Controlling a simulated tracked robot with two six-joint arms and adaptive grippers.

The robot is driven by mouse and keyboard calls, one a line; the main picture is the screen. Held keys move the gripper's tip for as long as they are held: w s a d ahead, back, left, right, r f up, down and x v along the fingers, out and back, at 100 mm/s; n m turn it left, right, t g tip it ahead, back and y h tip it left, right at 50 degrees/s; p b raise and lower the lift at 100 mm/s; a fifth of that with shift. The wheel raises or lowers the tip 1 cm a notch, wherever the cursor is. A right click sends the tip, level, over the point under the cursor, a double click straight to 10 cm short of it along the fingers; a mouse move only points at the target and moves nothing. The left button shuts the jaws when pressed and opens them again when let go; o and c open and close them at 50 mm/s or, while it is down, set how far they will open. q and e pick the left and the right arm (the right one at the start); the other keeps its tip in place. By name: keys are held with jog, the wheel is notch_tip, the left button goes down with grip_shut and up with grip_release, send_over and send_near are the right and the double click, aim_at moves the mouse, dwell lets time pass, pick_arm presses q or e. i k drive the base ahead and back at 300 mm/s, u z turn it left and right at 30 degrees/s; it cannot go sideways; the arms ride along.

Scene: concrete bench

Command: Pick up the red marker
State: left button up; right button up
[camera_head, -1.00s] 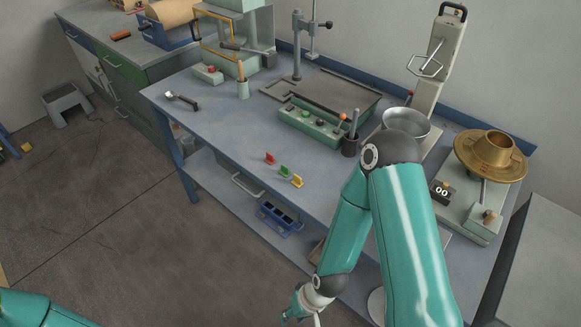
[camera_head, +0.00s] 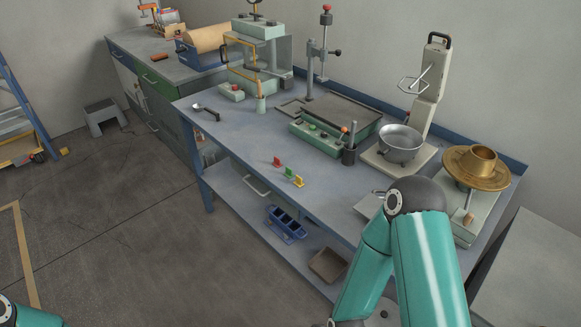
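The red marker (camera_head: 277,161) is a small upright red piece on the blue-grey bench top, near its front edge. A green marker (camera_head: 289,173) and a yellow marker (camera_head: 298,181) stand in a row to its right. My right arm comes in at the lower right, in front of the bench, and its gripper is below the picture. Only a bit of my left arm shows in the bottom left corner, and its gripper is out of view. Nothing touches the red marker.
The bench (camera_head: 236,140) is clear around the markers. Behind them are a green control box (camera_head: 318,138), a dark cup (camera_head: 349,157) and a metal bowl (camera_head: 400,142). A brass dish (camera_head: 477,166) stands at right. A blue rack (camera_head: 286,224) sits on the lower shelf.

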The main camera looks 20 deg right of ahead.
aim_at(277, 163)
jog(key=u, duration=0.15)
jog(key=i, duration=0.9)
jog(key=z, duration=0.1)
